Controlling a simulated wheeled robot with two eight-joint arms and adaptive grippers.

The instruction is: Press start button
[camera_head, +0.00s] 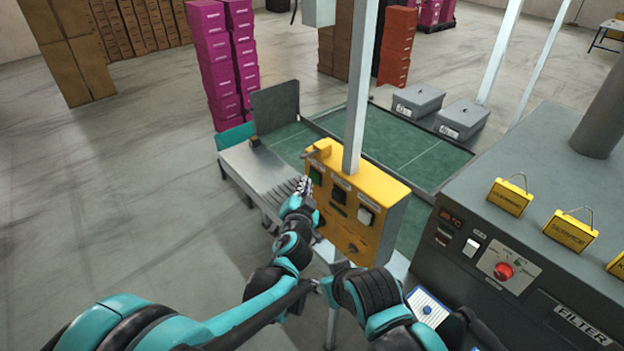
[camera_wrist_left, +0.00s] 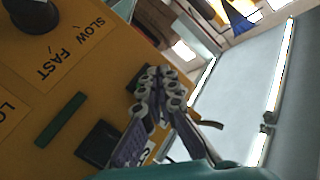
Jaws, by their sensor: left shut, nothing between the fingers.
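The yellow control box (camera_head: 392,207) is fixed to a grey post. Its face has a green-marked button (camera_head: 316,178), a dark button (camera_head: 339,195), a white button (camera_head: 367,215) and a lower knob (camera_head: 352,248). I cannot read which one is start. My left gripper (camera_head: 303,186) is shut and empty, in front of the box's left end near the green-marked button. In the left wrist view the shut fingertips (camera_wrist_left: 163,84) overlap the panel's edge, partly covering a dark button; contact cannot be told.
A metal roller table (camera_head: 252,165) lies left of and behind the box. A green conveyor surface (camera_head: 400,140) lies behind it. At right a grey machine (camera_head: 535,190) carries a red knob (camera_head: 503,271) and yellow tags. The floor at left is clear.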

